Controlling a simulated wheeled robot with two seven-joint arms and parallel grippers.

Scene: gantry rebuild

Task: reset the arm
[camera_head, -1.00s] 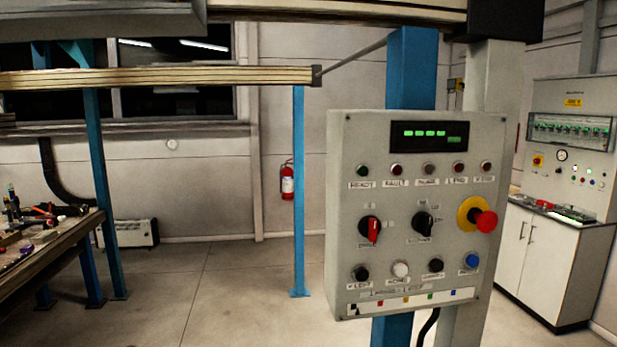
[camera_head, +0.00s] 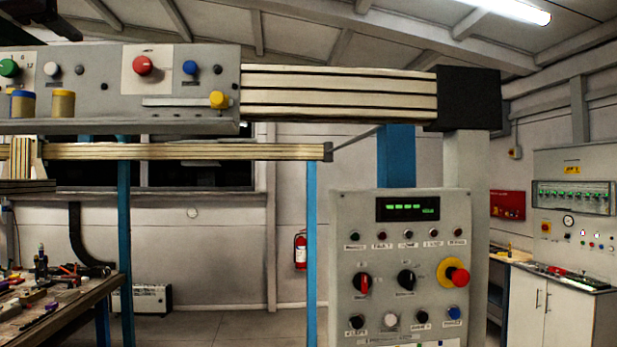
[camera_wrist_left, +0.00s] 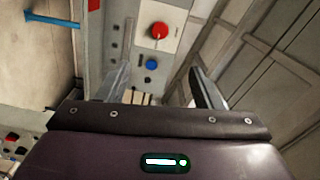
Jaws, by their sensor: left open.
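My left gripper (camera_wrist_left: 165,80) is open and empty in the left wrist view, its two fingers apart. Between and beyond the fingers are a red mushroom button (camera_wrist_left: 160,31) and a blue button (camera_wrist_left: 152,64), apart from the fingertips. In the head view the grey gantry panel (camera_head: 105,95) at upper left carries a red button (camera_head: 143,65), a blue button (camera_head: 190,68), a green knob (camera_head: 10,68) and a yellow knob (camera_head: 219,99). A dark part at the top left corner may be mine. My right gripper is in no view.
A pedestal control box (camera_head: 400,250) has a lit display, switches, a red-on-yellow emergency stop (camera_head: 458,276) and a blue button (camera_head: 452,314). Gantry beams (camera_head: 340,90) cross above it. A cluttered workbench (camera_head: 85,313) is at left; a cabinet (camera_head: 560,310) stands at right.

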